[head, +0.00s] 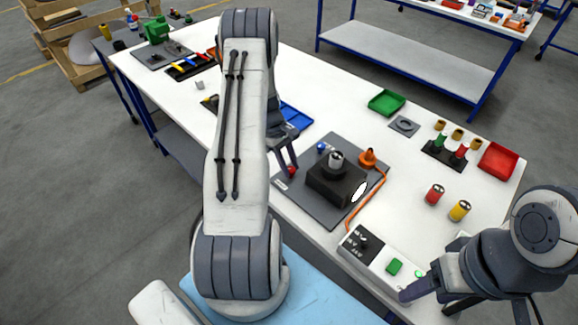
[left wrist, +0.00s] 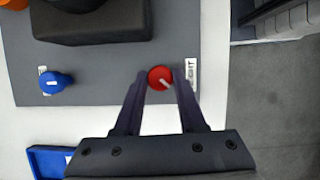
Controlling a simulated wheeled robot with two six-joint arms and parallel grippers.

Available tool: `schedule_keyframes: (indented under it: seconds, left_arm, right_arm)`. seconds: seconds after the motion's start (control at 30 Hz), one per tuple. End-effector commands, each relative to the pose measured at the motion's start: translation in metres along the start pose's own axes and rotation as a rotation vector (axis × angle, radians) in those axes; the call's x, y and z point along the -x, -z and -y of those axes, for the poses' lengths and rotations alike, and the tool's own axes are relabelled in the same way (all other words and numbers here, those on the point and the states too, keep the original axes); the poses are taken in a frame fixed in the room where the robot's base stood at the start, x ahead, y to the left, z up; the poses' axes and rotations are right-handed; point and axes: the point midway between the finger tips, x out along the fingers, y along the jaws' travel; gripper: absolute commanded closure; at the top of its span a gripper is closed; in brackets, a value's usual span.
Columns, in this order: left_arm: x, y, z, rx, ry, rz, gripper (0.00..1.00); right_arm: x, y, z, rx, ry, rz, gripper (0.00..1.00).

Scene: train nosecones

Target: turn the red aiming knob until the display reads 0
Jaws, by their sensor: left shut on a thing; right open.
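The red knob (head: 291,171) sits at the left corner of the dark grey plate (head: 318,216). In the left wrist view the red knob (left wrist: 160,78) has a pale pointer mark slanting down to the right. My left gripper (head: 287,168) is shut on it, with one finger on each side; the left wrist view shows the fingertips (left wrist: 161,80). A white label with partly hidden letters lies beside the right finger. I cannot make out a display reading in either view. My right gripper (head: 430,296) is open and empty at the lower right, beside the control box.
A blue knob (left wrist: 55,83) is on the same plate. A black block (head: 335,184) with a metal cylinder on top stands mid-plate, an orange piece (head: 367,157) with a cable behind it. The control box (head: 380,262) has a green button. Red (head: 435,194) and yellow (head: 459,210) cylinders stand right.

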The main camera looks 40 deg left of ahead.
Motion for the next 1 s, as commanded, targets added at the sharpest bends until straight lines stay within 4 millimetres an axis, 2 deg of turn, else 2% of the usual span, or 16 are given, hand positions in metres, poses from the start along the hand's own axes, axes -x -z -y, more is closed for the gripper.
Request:
schedule_keyframes:
  seconds: [0.6, 0.63, 0.7, 1.0]
  left_arm:
    - [0.0016, 0.0007, -0.0015, -0.048, 0.016, -0.004, 1.00]
    - [0.0016, 0.0007, -0.0015, -0.047, 0.016, -0.004, 0.57]
    - [0.0015, 0.0006, -0.0014, -0.047, 0.016, -0.003, 0.31]
    - [0.0009, 0.0002, -0.0009, -0.046, 0.017, -0.001, 0.31]
  right_arm:
    - [-0.0013, -0.0001, -0.0001, 0.000, 0.000, 0.000, 0.38]
    - [-0.0013, -0.0001, -0.0001, 0.000, 0.000, 0.000, 0.38]
    - [-0.0013, -0.0001, -0.0001, 0.000, 0.000, 0.000, 0.38]
    - [-0.0016, -0.0001, -0.0001, 0.000, 0.000, 0.000, 0.38]
